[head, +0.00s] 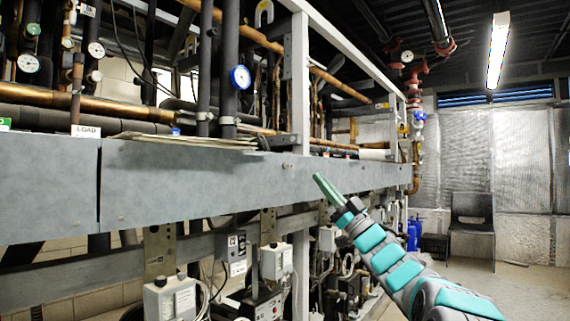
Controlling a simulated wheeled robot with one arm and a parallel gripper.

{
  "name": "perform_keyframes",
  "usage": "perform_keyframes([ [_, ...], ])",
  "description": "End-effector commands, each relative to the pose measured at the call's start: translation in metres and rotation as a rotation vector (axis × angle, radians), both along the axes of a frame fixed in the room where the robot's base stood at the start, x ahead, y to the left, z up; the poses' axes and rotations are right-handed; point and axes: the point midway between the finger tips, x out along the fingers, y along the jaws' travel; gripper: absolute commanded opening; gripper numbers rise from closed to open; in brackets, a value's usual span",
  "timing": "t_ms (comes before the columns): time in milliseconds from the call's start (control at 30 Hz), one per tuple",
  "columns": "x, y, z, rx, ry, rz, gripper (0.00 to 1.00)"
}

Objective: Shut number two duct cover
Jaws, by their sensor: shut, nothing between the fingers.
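A long grey metal duct (45,180) runs along the front of the rack, with a vertical seam near the left. Right of the seam is a flat grey cover panel (190,185). I see no number on the panels, so I cannot tell which is number two, nor whether this one is fully shut. My gripper (319,178) is shut and empty. Its green tip shows right of the panel's middle, in front of the lower part of the duct as seen from here; I cannot tell whether it touches. My teal and grey arm comes from the lower right.
Papers (190,140) lie on top of the duct. Pipes and a blue gauge (241,77) stand above it; grey switch boxes (276,261) and cables hang below. A dark chair (472,222) stands at the back right. Floor (505,285) is clear at right.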

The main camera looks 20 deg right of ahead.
Motion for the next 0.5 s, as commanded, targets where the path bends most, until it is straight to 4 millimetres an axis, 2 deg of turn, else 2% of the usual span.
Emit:
perform_keyframes([
  [100, 0.005, 0.008, -0.015, 0.117, 0.064, 0.137, 0.00],
  [233, 0.007, 0.011, -0.018, 0.162, 0.088, 0.192, 0.00],
  [367, 0.012, 0.017, -0.009, 0.162, 0.088, 0.197, 0.00],
  [500, 0.024, 0.026, 0.009, 0.158, 0.085, 0.195, 0.00],
])
